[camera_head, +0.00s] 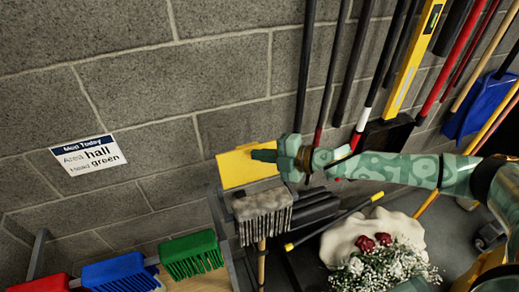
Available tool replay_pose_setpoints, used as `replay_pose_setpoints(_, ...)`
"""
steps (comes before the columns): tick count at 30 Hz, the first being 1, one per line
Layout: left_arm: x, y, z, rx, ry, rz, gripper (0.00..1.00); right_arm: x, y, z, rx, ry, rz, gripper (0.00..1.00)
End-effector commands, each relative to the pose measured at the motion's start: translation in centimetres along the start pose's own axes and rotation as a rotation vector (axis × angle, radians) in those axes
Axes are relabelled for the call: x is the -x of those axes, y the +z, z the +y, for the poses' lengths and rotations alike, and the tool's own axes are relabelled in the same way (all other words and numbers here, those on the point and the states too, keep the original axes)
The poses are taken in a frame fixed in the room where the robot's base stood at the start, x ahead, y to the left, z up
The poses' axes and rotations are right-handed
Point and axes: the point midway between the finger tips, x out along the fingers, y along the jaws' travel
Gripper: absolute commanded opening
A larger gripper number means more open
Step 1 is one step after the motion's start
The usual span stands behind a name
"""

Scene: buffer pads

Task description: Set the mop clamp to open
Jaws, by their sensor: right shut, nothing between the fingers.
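My right gripper (263,155) is shut and empty. Its arm comes in from the right, and its fingertips point left in front of a flat yellow plate (235,172). I cannot tell whether they touch the plate. Just below the plate a grey stringy mop head (263,203) stands at the top of a wooden handle (262,260). The gripper partly hides the yellow plate. I cannot make out for sure which part is the mop clamp, or how it is set. My left gripper is not in view.
A wall sign (89,155) reads "Mop Today, Area hall, Head green". Green (191,256), blue (120,273) and red (42,284) brush-like heads lie at lower left. Long tools (410,60) line the wall at right. White flowers (385,267) and a pale sack (345,241) are below the arm.

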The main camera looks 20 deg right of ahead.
Motion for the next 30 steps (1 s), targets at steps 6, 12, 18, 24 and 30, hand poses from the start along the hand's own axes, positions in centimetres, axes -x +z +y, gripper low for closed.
replay_pose_setpoints(6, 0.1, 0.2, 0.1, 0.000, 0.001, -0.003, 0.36, -1.3, 1.2, 0.0, -0.002, 0.000, 0.002, 0.00)
replay_pose_setpoints(12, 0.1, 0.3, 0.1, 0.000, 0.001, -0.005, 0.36, -1.4, 1.4, -0.1, -0.002, 0.000, 0.001, 0.00)
replay_pose_setpoints(18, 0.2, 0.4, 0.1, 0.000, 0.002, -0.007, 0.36, -1.5, 1.5, 0.0, -0.002, 0.000, 0.001, 0.00)
replay_pose_setpoints(24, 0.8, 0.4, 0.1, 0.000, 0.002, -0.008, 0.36, -2.3, 2.3, 0.5, 0.000, 0.001, 0.001, 0.00)
replay_pose_setpoints(30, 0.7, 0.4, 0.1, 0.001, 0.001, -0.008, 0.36, -2.3, 2.3, 0.4, -0.001, 0.000, 0.001, 0.00)
